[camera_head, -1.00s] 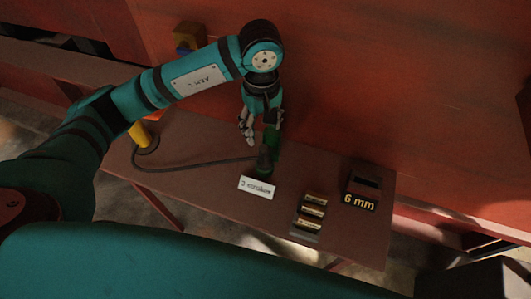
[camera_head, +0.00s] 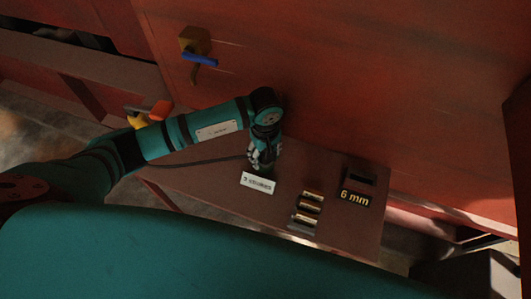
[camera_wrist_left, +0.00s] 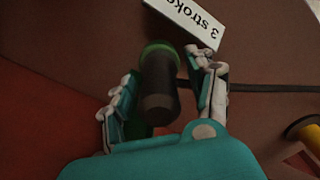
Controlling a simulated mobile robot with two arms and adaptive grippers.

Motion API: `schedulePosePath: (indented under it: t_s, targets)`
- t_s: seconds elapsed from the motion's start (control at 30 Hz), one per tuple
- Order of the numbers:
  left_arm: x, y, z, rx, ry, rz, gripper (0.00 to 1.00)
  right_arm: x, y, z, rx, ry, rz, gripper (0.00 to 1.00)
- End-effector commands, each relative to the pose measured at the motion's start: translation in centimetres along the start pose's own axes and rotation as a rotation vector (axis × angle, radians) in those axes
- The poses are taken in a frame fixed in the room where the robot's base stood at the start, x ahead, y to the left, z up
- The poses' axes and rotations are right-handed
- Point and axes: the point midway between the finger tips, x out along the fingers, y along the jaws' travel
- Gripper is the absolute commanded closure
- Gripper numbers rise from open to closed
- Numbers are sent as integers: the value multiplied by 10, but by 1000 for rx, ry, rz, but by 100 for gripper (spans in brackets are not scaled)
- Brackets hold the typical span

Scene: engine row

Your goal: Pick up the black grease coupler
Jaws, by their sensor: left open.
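The black grease coupler (camera_wrist_left: 158,85) is a dark cylinder with a green ring near its far end. In the left wrist view it lies between the two fingers of my left gripper (camera_wrist_left: 160,98), which is open. A gap shows on the coupler's left, and its right side is close to the other finger; I cannot tell whether they touch. In the head view my left gripper (camera_head: 261,158) points down over the shelf behind the white label, and its fingers hide most of the coupler. My right gripper is not in view.
A white "3 strokes" label (camera_head: 257,182) lies in front of the gripper. Several brass-coloured cylinders (camera_head: 309,207) and a "6 mm" block (camera_head: 356,190) stand to the right on the narrow shelf (camera_head: 345,228). A red wall (camera_head: 400,90) rises behind. A dark hose (camera_wrist_left: 255,88) runs beside the coupler.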

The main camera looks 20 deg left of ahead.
Motion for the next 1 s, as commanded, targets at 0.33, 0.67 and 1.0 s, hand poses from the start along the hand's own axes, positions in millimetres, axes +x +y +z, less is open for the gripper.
schedulePosePath:
  t_s: [0.33, 0.67, 1.0]
  targets:
    - [0, 0, 0, 0, 1, 2, 65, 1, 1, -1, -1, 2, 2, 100]
    - [0, 0, 0, 0, 0, 0, 100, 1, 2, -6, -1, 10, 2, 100]
    - [-1, 0, 0, 0, 1, 1, 100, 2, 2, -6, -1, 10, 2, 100]
